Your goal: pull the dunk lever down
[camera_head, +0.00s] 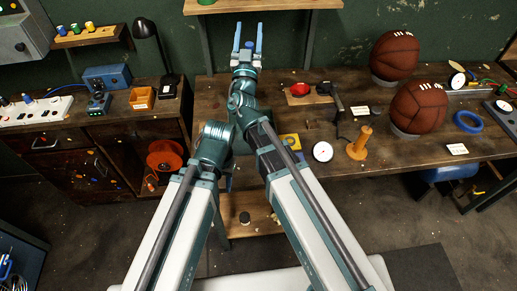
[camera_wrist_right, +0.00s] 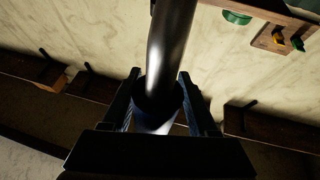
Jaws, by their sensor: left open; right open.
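My right gripper (camera_head: 248,45) is open in the head view, its two fingers spread and pointing away toward the back wall. A small blue-tipped part (camera_head: 249,44) shows between the fingers. In the right wrist view a shiny dark metal shaft (camera_wrist_right: 173,45) runs down from the top edge and ends between the open fingers of my right gripper (camera_wrist_right: 158,90). Its lower end looks bluish. I cannot tell surely that this shaft is the dunk lever. My left gripper is the lower one, by the bench's front edge, mostly hidden by my arms; its fingers are hard to make out.
Two leather balls (camera_head: 395,55) (camera_head: 418,107) rest on round stands at the bench's right. A red button (camera_head: 301,89) on a wooden board, a white dial (camera_head: 323,151) and an orange post (camera_head: 360,143) stand on the workbench (camera_head: 215,90). A shelf (camera_head: 265,4) hangs above.

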